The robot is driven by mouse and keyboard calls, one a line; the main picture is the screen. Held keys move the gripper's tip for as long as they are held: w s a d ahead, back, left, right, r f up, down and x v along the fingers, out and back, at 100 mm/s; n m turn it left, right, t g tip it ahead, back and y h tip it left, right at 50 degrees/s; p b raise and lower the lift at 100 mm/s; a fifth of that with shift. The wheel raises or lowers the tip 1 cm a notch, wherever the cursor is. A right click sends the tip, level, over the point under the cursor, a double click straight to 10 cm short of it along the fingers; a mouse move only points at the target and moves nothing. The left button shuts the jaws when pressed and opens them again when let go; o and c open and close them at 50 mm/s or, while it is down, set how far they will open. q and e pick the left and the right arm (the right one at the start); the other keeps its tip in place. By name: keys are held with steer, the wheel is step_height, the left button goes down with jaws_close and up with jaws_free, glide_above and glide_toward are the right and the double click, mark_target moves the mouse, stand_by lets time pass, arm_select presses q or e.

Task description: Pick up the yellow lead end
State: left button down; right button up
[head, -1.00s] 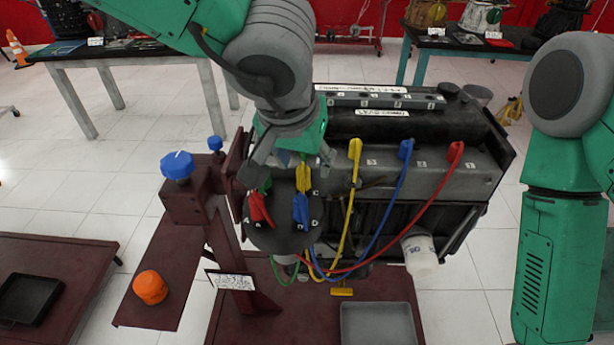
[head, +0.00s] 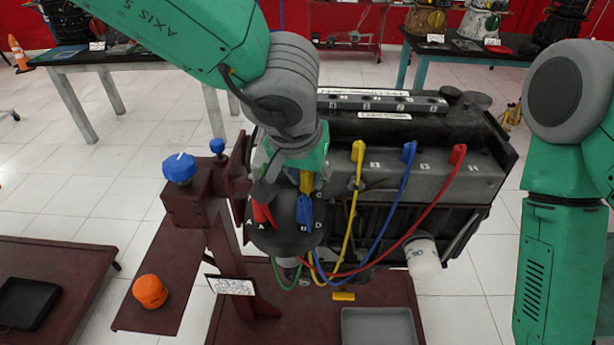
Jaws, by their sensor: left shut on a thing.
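My left gripper (head: 298,182) reaches down from above onto the round dark cap (head: 282,239) at the engine's left end. It is shut on the yellow lead end (head: 307,183), near the letter C, and its fingers partly cover it. The red lead end (head: 263,215) and the blue lead end (head: 304,213) sit on the cap beside it. The green lead end is hidden behind the gripper. The yellow lead's other end (head: 358,152) stands on the engine's row. My right gripper is not in view.
The engine (head: 440,130) carries more blue (head: 408,152) and red (head: 457,154) lead ends. A red stand with blue knobs (head: 179,168) is left of the cap. An orange cap (head: 150,291) and a grey tray (head: 378,325) lie lower down. A white filter (head: 423,258) hangs at right.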

arm_select(q)
step_height(320, 180, up, 10)
steer(key=shift+p, duration=1)
steer(key=shift+r+p, duration=3.2)
steer(key=shift+r, duration=1.55)
steer(key=w+d, duration=0.2)
steer(key=w, duration=0.7)
steer(key=w+d, duration=0.2)
steer(key=w, duration=0.7)
steer(key=shift+d, duration=0.25)
